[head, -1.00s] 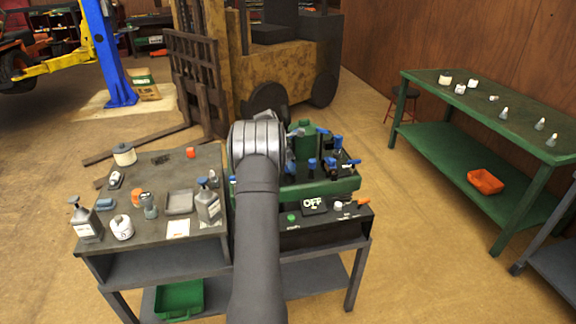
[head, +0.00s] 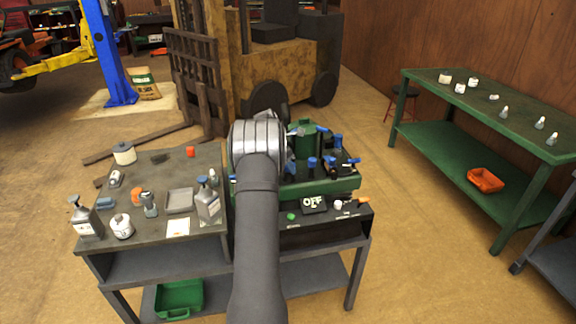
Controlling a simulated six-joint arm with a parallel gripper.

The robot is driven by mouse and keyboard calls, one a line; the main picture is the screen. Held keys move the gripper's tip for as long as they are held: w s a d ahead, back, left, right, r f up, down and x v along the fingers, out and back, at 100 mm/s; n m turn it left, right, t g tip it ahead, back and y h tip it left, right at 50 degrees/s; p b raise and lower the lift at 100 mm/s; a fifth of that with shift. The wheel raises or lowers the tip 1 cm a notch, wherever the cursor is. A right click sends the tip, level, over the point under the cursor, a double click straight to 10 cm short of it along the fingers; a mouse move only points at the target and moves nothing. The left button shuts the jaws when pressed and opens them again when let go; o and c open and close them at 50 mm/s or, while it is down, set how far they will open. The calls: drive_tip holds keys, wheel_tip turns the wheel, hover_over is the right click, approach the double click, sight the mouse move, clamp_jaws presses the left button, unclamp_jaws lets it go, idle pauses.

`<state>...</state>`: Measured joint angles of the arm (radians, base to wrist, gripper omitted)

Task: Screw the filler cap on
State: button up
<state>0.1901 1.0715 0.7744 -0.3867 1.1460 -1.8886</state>
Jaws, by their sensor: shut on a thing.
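My arm rises from the bottom of the head view, and its wrist covers the left part of the green mower unit (head: 330,187). My gripper (head: 297,131) shows only in part at the right of the wrist, beside the upright green cylinder (head: 308,146) on the unit. It is shut on the filler cap, which is mostly hidden here. I cannot tell how the cap sits against the filler opening. Blue-topped fittings (head: 337,142) stand to the right of the green cylinder.
The left bench holds bottles (head: 208,205), a grey tray (head: 179,201), an orange-red piece (head: 190,152) and other small items. A black panel marked OFF (head: 313,203) lies in front of the unit. A green bench (head: 480,98) stands at right, with open floor between.

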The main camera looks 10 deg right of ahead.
drive_tip(key=shift+f, duration=0.25)
drive_tip(key=shift+r, duration=0.25)
idle(0.3)
drive_tip(key=o, duration=1)
drive_tip(key=shift+o, duration=0.2)
drive_tip(key=shift+r, duration=4)
drive_tip(key=shift+r, duration=0.1)
